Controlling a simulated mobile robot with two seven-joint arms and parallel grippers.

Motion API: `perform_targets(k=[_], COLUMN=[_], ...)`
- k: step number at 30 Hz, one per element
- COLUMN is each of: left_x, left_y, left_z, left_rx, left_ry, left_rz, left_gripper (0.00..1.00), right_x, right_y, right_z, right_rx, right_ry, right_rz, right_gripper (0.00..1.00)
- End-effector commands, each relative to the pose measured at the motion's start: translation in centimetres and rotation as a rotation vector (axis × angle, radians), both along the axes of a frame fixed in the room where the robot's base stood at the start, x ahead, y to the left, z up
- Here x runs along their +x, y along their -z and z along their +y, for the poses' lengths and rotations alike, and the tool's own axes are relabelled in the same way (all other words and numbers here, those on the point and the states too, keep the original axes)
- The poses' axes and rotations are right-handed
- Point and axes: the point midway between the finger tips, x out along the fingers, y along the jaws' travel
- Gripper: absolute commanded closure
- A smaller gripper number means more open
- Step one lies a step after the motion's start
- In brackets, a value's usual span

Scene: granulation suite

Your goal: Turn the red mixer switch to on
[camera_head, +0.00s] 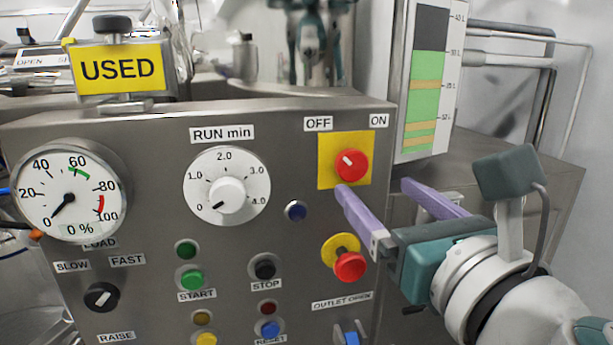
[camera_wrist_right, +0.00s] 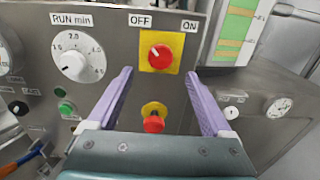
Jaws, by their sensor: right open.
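The red mixer switch (camera_head: 351,165) is a round red knob on a yellow plate (camera_head: 327,177), below the OFF and ON labels. Its white mark points to the upper left, toward OFF. It also shows in the right wrist view (camera_wrist_right: 159,57). My right gripper (camera_head: 374,187) is open and empty, its two purple fingers apart. In the right wrist view the knob lies ahead, between the lines of the fingers (camera_wrist_right: 158,80). In the head view one fingertip is just below the knob and the other is to its right. No contact shows. My left gripper is not in view.
A red mushroom button (camera_head: 349,266) on a yellow collar sits just below the switch, close to my right gripper. The timer dial (camera_head: 227,194) and load gauge (camera_head: 68,194) are to the left. A level gauge (camera_head: 426,85) stands to the right behind the panel.

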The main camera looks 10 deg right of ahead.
Motion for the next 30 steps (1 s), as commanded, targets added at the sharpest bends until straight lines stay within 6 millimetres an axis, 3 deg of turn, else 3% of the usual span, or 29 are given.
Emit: perform_targets(k=[6,12,24,30], left_x=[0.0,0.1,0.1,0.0], left_y=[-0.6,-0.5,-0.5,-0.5], left_z=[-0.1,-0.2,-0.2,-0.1], left_rx=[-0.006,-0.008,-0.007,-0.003], left_ry=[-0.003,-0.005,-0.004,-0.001], left_rz=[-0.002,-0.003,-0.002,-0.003], left_gripper=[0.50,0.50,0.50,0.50], right_x=[4.2,6.7,7.5,7.5], right_y=[-0.2,0.0,0.0,0.0], right_z=[0.1,0.2,0.2,0.2], right_rx=[0.003,0.005,0.006,0.006], right_ry=[0.004,0.003,0.003,0.003], right_rz=[-0.001,0.000,0.002,0.002], right_gripper=[0.16,0.16,0.16,0.37])
